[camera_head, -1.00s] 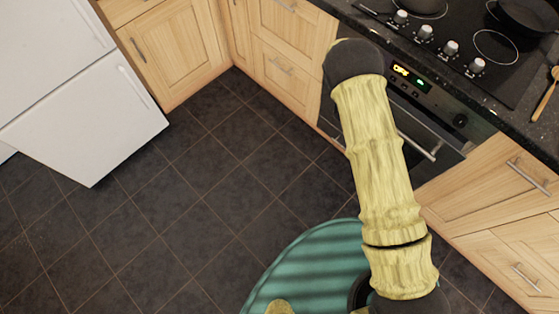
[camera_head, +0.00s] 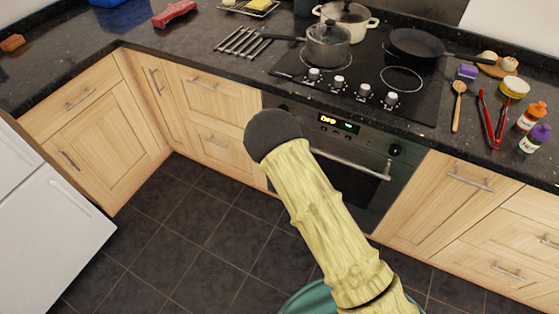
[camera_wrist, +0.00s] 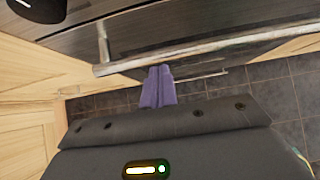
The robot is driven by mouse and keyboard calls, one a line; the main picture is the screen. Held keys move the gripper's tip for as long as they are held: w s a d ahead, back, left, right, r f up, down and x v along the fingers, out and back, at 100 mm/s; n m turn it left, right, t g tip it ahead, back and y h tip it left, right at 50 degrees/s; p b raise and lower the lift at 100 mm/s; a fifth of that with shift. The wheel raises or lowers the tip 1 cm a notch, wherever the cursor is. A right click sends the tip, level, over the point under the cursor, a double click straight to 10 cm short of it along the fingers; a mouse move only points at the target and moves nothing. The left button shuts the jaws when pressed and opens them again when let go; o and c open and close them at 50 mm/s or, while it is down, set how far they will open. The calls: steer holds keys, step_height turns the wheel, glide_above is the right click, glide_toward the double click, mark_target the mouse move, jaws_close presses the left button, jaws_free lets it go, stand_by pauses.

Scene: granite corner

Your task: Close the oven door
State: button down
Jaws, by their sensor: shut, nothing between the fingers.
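The oven (camera_head: 338,124) is set under the counter, with a lit display and a dark door (camera_head: 350,188). The door looks upright and flush or nearly so; I cannot tell whether a small gap is left. Its metal handle (camera_head: 350,164) runs across the top, and my arm covers the door's left part. In the wrist view the handle (camera_wrist: 190,50) crosses above my gripper (camera_wrist: 157,88). The purple fingers are shut and empty, close to the handle; contact is not clear. In the head view the gripper is hidden behind my arm.
The hob (camera_head: 365,75) above carries a saucepan (camera_head: 328,44), a white pot (camera_head: 347,20) and a frying pan (camera_head: 416,43). Wooden cabinets (camera_head: 465,205) flank the oven. A white appliance (camera_head: 50,230) stands at left. Tiled floor (camera_head: 190,235) is free between.

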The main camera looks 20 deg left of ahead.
step_height(320, 180, up, 9)
steer(key=s, duration=0.3)
steer(key=s+d+r+m+g+p, duration=0.1)
steer(key=s+d+r+m+p, duration=0.1)
steer(key=d+r+m, duration=0.4)
steer(key=s+d+r+m+g+p, duration=0.1)
steer(key=s+d+r+m+g, duration=0.15)
steer(key=d+m, duration=0.4)
steer(key=s+d+r+m+p, duration=0.2)
steer(key=s+d+r+m, duration=0.15)
steer(key=d, duration=0.55)
steer(key=s+d+r+m+g+p, duration=0.1)
steer(key=s+d+r+m, duration=0.4)
steer(key=s+m, duration=0.3)
steer(key=s+d+r+m+g+y+p, duration=0.1)
steer(key=s+d+r+m+p, duration=0.1)
steer(key=s+d+r+m, duration=0.2)
steer(key=s+d+m, duration=0.2)
steer(key=s+m, duration=0.2)
steer(key=m, duration=0.2)
steer(key=shift+s+d+r+p, duration=0.25)
steer(key=shift+s+r+p, duration=0.05)
steer(key=shift+s+r, duration=0.1)
